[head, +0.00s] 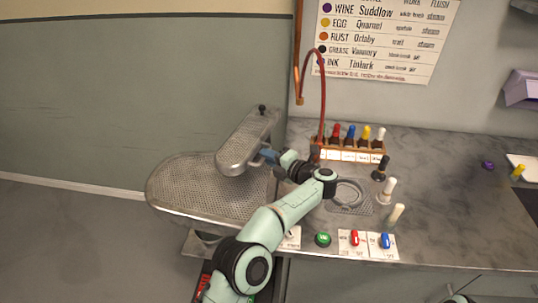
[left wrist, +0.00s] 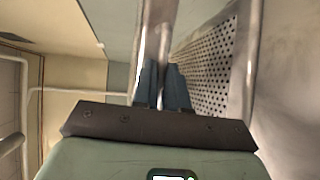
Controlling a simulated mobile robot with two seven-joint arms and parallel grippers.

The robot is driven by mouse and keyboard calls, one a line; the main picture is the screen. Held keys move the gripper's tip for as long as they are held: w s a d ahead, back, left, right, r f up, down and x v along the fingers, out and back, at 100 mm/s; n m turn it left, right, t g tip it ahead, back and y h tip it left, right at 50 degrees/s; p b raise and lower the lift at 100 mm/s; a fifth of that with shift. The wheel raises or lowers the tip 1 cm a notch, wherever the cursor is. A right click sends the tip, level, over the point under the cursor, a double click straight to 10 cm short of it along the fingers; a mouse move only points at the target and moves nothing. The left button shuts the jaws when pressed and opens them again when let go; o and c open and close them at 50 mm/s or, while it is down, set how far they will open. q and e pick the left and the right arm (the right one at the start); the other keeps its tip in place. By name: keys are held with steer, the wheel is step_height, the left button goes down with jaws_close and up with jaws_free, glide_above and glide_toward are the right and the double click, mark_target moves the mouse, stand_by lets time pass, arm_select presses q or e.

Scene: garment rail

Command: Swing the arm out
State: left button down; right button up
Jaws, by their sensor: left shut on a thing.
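The arm (head: 245,140) is a narrow perforated metal board with a dark knob (head: 262,108) at its far end. It lies over the larger perforated board (head: 190,185) at the left of the counter. My left gripper (head: 268,155) is at the arm's right side, its blue fingers partly hidden by the wrist. In the left wrist view my left gripper (left wrist: 164,88) is shut on a smooth metal bar or edge (left wrist: 157,40) beside a perforated face (left wrist: 208,65). Which part of the arm this is, I cannot tell. My right gripper is not in view.
The counter (head: 460,215) to the right holds a rack of coloured bottles (head: 350,145), several loose bottles, a ring-shaped fitting (head: 347,193) and coloured buttons (head: 323,240) at its front. A red hose (head: 323,90) hangs behind the arm. Floor at the left is clear.

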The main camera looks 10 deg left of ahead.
arm_select(q)
steer(key=shift+w+d+r, duration=0.1)
steer(key=c, duration=1.2)
jaws_free()
steer(key=shift+o, duration=0.2)
steer(key=v, duration=1.3)
steer(key=shift+d+b, duration=0.2)
steer(key=shift+b, duration=0.15)
steer(key=shift+c, duration=0.3)
